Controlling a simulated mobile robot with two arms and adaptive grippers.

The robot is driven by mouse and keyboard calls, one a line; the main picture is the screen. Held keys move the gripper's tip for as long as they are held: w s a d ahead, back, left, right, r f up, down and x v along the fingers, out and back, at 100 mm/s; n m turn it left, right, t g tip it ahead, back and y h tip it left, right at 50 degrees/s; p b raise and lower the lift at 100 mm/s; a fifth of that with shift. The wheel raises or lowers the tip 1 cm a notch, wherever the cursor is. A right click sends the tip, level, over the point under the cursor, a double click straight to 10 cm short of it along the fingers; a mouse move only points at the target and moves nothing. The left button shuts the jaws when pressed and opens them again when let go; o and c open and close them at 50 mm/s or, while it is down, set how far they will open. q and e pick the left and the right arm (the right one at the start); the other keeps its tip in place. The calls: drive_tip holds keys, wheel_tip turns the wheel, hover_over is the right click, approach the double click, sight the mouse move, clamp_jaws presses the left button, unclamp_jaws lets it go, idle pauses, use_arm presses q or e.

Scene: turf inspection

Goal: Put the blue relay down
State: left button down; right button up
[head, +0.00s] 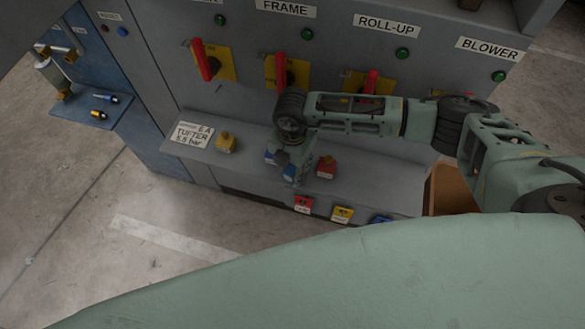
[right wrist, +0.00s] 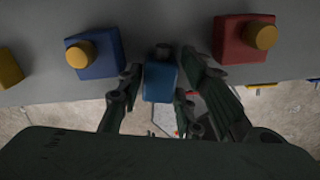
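A blue relay (right wrist: 160,82) sits between the fingers of my right gripper (right wrist: 160,88), which close in on both its sides. In the head view my right gripper (head: 290,170) points down over the front of the grey shelf (head: 385,185) and largely hides this relay. In the right wrist view the relay overlaps the shelf's edge; I cannot tell whether it touches the shelf. A second blue relay (right wrist: 96,54) with a yellow knob stands to its left, and a red relay (right wrist: 243,40) to its right. My left gripper is not in view.
A yellow relay (head: 226,142) stands by the "TUFTER" label (head: 192,134). Red (head: 303,204), yellow (head: 342,214) and blue (head: 380,220) labelled blocks show below the shelf edge. Red-handled switches (head: 280,70) line the panel behind. A brown box (head: 452,190) stands at right.

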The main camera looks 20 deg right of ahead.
clamp_jaws()
drive_tip(key=shift+r, duration=0.1)
